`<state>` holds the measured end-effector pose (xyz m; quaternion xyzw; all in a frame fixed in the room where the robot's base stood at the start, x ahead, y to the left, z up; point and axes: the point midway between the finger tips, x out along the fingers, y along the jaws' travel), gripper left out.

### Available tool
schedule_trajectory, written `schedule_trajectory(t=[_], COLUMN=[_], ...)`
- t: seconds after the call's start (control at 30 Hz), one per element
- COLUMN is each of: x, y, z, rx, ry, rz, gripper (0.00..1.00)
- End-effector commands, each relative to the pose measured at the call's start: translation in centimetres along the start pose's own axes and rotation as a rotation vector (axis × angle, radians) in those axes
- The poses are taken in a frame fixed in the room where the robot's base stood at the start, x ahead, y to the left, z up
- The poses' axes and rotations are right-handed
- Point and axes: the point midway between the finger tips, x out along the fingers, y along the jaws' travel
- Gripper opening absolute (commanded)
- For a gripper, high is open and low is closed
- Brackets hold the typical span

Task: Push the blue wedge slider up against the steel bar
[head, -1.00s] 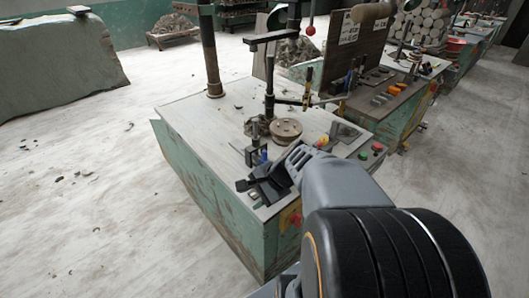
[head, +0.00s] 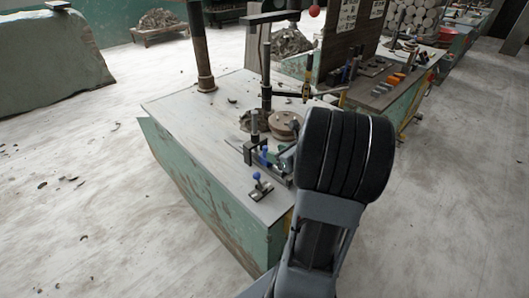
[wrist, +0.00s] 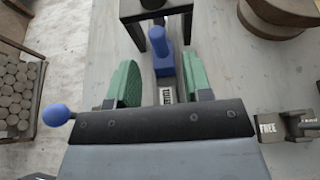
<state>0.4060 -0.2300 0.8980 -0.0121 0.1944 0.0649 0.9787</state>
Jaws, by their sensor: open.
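The blue wedge slider (wrist: 162,52) shows in the wrist view as a blue body with a rounded upright knob, between my finger pads. In the head view it seems to be the small blue piece (head: 264,153) beside a black bracket. My gripper (wrist: 160,64) is open, with one green pad on each side of the slider and gaps visible. A grey strip with scale marks (wrist: 167,96) lies below the slider. A dark frame (wrist: 150,12) stands beyond it; I cannot tell which part is the steel bar. My arm hides most of the gripper in the head view.
A blue ball-topped lever (head: 257,177) stands at the table's front corner; its ball is also left in the wrist view (wrist: 55,114). A block marked FREE (wrist: 268,128) is at right. Round discs (head: 285,124) and a dark post stand behind. The table's left side (head: 185,112) is mostly clear.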

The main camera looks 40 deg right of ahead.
Motion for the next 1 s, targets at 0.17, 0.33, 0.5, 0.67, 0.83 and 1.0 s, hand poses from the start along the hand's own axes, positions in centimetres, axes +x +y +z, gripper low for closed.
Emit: schedule_trajectory(t=[0.17,0.33,0.5,0.67,0.83,1.0], x=[3.2,5.1,6.1,6.3,6.3,6.3], y=[0.2,0.2,0.2,0.3,0.3,0.3], z=[-0.1,-0.1,0.0,0.0,0.0,0.0], rx=[-0.001,-0.003,-0.004,-0.003,-0.004,-0.004], ry=[0.001,0.001,0.001,0.001,0.001,0.001], rz=[0.006,0.006,0.005,0.005,0.005,0.005], gripper=[0.46,0.46,0.46,0.46,0.46,0.31])
